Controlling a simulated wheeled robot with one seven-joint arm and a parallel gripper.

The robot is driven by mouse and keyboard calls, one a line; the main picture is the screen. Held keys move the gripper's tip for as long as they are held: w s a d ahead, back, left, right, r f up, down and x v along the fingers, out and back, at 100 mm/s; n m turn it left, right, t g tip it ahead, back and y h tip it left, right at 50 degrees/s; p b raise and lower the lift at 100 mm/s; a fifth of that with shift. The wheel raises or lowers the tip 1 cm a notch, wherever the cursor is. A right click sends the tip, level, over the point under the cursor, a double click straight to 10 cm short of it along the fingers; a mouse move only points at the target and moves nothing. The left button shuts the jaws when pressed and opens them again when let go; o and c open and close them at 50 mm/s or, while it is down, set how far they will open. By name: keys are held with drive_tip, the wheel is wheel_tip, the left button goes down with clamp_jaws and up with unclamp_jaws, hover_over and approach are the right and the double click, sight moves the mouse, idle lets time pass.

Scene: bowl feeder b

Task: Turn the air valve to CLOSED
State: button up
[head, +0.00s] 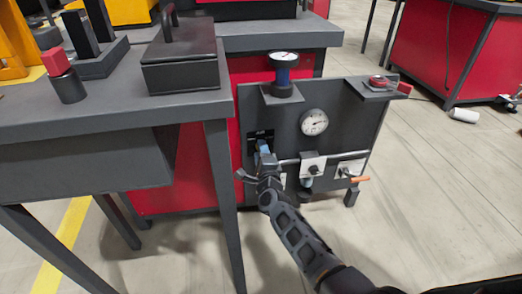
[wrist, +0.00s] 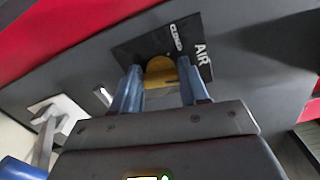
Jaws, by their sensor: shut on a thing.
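My gripper (head: 264,148) reaches the left part of a dark grey panel (head: 350,122). In the wrist view, my gripper (wrist: 159,70) has its two blue fingers on either side of a yellow valve handle (wrist: 160,73) and is shut on it. Behind the handle is a black label plate (wrist: 135,52). It reads CLOSED (wrist: 176,37) and AIR (wrist: 201,52) in white. The rest of the plate is hidden behind the fingers and handle. In the head view my gripper covers the handle. I cannot tell exactly which way the handle points.
The panel carries a round gauge (head: 314,122), a blue cylinder with a gauge (head: 284,72), a metal pipe (head: 343,155) and an orange handle (head: 360,179). A grey table (head: 110,118) stands close on the left, its leg (head: 224,210) near my arm. Floor is open at right.

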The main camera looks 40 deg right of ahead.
drive_tip(key=n+p, duration=0.1)
drive_tip(key=n, duration=0.2)
drive_tip(key=n+p, duration=0.1)
drive_tip(key=n, duration=0.3)
drive_tip(key=n+p, duration=0.1)
drive_tip(key=n, duration=0.3)
drive_tip(key=shift+f, duration=0.35)
drive_tip(key=shift+s, duration=0.1)
drive_tip(key=o, duration=1.1)
drive_tip(key=shift+d, duration=0.1)
drive_tip(key=shift+c, duration=0.2)
drive_tip(key=p+v, duration=0.4)
drive_tip(key=v, duration=0.3)
drive_tip(key=shift+s+a, duration=0.25)
drive_tip(key=shift+s, duration=0.05)
